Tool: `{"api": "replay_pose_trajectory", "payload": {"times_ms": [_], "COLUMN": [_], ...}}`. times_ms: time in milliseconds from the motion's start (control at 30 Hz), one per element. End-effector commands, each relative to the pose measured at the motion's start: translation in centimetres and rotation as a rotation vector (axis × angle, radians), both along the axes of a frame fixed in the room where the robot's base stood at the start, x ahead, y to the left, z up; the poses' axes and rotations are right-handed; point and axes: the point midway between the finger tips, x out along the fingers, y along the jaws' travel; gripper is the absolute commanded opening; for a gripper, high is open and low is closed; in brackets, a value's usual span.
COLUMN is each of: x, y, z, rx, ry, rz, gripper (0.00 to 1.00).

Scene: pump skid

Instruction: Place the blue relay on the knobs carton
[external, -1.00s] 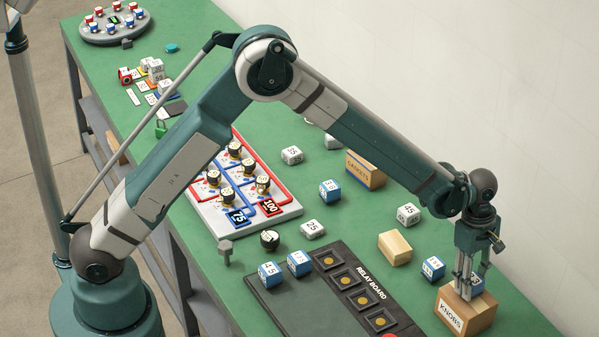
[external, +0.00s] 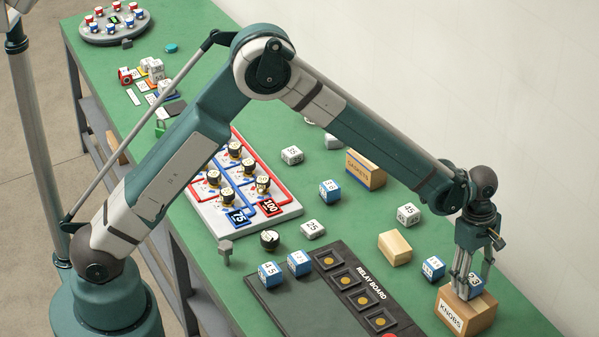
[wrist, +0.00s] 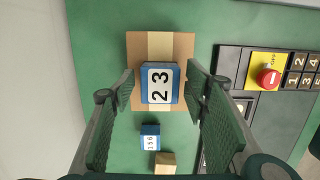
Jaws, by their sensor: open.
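The knobs carton (external: 460,319) is a tan box at the front right of the bench. It also shows in the wrist view (wrist: 185,45). A blue relay with a white face marked 23 (wrist: 157,84) sits on top of the carton, and it shows in the external view (external: 475,286). My gripper (external: 466,283) is just above the carton, pointing down. In the wrist view its two fingers (wrist: 160,95) stand apart on either side of the relay, with gaps visible, so it is open.
Other blue relays lie on the bench, one (external: 432,268) close left of the carton. A plain wooden block (external: 395,247), a white cube (external: 408,214) and the gaskets carton (external: 364,170) are farther back. The relay board (external: 352,292) lies left of the carton.

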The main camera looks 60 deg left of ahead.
Motion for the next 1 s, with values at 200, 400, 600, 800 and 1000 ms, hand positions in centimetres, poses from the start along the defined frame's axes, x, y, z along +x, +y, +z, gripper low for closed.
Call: {"api": "replay_pose_trajectory", "payload": {"times_ms": [200,400,600,800,1000], "x": [0.0,0.0,0.0,0.0,0.0], "y": [0.4,0.9,1.4,1.6,1.7], "z": [2.6,5.8,8.7,10.5,11.1], "rx": [0.0,0.0,0.0,0.0,0.0], "ry": [0.0,0.0,0.0,0.0,0.0], "rz": [0.0,0.0,0.001,0.001,0.0], "gripper": [0.45,0.45,0.45,0.45,0.45]}}
